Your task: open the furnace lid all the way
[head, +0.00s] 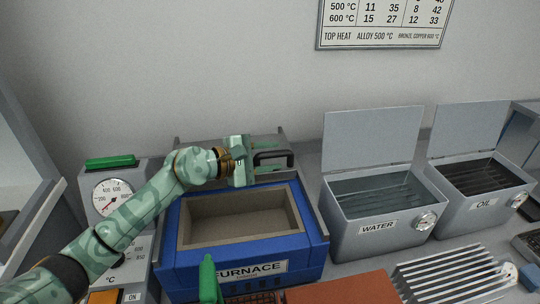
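The blue furnace (174,252) stands in the middle, labelled FURNACE. Its chamber (238,228) is uncovered from above and looks empty. The grey furnace lid (283,178) is behind the opening, partly hidden by my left gripper and arm. A black handle (290,158) sits on the lid. My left gripper (266,157) is at the handle, its fingers reaching right over the handle's left part. I cannot tell whether they are closed on it. My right gripper is not in view.
A water tank (346,237) and an oil tank (454,216) stand right with raised lids. A gauge unit (113,192) stands left. A green handle (208,279) rises before the furnace. A slatted metal rack (450,278) and a reddish-brown surface (345,291) lie in front.

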